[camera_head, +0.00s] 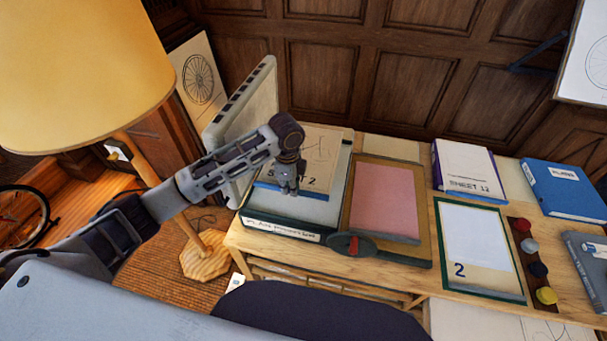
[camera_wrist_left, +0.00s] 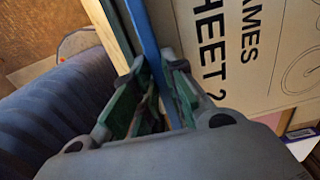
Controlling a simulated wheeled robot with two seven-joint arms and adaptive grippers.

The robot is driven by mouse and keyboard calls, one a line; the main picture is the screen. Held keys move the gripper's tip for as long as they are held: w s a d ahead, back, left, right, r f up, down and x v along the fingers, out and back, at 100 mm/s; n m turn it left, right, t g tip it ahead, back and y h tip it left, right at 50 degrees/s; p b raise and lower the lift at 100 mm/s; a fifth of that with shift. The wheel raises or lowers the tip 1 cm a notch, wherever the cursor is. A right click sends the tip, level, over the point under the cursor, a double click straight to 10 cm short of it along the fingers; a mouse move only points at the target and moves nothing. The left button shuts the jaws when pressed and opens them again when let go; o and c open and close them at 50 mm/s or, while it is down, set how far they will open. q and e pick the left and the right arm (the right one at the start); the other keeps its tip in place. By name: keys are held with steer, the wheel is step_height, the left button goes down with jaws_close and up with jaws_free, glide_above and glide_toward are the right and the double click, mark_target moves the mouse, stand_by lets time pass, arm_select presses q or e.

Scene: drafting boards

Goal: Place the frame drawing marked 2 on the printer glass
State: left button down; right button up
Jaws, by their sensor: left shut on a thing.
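The frame drawing marked 2 (camera_head: 322,150) is a cream board with a blue edge, lying over the printer glass (camera_head: 285,205). In the left wrist view its face (camera_wrist_left: 235,50) reads "AMES" and "HEET 2", with part of a bicycle wheel drawn on it. My left gripper (camera_head: 288,190) is shut on the drawing's near edge; the blue edge (camera_wrist_left: 150,50) runs between the fingers. I cannot tell whether the board touches the glass. The printer (camera_head: 282,228) has its lid (camera_head: 245,115) raised at the left. My right gripper is out of view.
Right of the printer are a brown tray (camera_head: 424,215) with a pink sheet (camera_head: 385,200), a red and dark green tool (camera_head: 355,246), a green-bordered panel marked 2 (camera_head: 478,240), a "SHEET 12" board (camera_head: 466,168) and a blue binder (camera_head: 565,188). A lamp (camera_head: 80,70) stands left.

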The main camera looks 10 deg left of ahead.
arm_select(q)
steer(key=p, duration=0.1)
glide_above(292, 210)
steer(key=shift+f, duration=3.1)
steer(key=shift+w, duration=0.1)
steer(key=shift+f, duration=0.1)
steer(key=shift+a+f+p, duration=0.1)
steer(key=shift+f+p, duration=0.2)
steer(key=shift+f, duration=1.5)
steer(key=c, duration=1.5)
jaws_free()
steer(key=shift+o, duration=0.2)
